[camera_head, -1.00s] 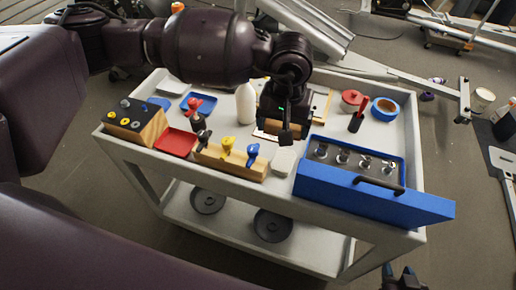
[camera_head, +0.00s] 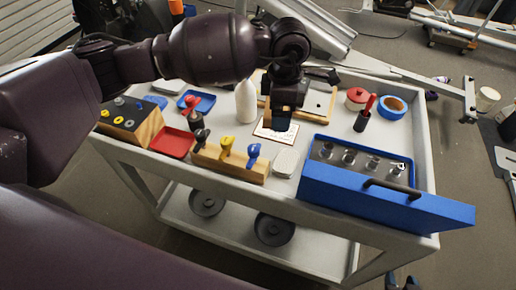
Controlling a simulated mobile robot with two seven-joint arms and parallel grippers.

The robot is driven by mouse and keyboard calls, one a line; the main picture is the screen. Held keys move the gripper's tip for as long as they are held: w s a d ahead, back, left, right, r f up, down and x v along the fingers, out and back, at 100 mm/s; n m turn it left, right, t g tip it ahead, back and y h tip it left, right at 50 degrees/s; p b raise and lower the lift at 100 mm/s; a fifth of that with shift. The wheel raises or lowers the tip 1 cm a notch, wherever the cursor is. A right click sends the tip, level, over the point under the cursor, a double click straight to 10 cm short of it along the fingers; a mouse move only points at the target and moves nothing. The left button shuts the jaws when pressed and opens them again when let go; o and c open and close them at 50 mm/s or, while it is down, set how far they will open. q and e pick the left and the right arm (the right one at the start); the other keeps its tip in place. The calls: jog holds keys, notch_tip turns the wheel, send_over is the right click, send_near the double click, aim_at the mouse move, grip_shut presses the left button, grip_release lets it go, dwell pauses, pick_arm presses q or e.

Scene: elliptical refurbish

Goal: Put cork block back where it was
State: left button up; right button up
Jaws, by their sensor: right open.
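My right gripper (camera_head: 285,120) is open, pointing down over the middle of the cart top, above the back of a small white card (camera_head: 276,132) with dark and reddish marks. My left gripper is not in view.
A whitish block (camera_head: 286,162) sits before the card.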

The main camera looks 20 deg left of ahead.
pick_arm(q)
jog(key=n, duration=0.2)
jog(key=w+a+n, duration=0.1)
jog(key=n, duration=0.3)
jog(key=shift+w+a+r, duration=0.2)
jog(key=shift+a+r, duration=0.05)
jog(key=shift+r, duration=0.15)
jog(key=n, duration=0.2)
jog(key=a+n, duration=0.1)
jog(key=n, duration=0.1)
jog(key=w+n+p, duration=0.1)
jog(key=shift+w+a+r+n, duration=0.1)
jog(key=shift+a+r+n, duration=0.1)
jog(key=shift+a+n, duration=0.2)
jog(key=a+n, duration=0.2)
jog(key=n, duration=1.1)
send_over(257, 140)
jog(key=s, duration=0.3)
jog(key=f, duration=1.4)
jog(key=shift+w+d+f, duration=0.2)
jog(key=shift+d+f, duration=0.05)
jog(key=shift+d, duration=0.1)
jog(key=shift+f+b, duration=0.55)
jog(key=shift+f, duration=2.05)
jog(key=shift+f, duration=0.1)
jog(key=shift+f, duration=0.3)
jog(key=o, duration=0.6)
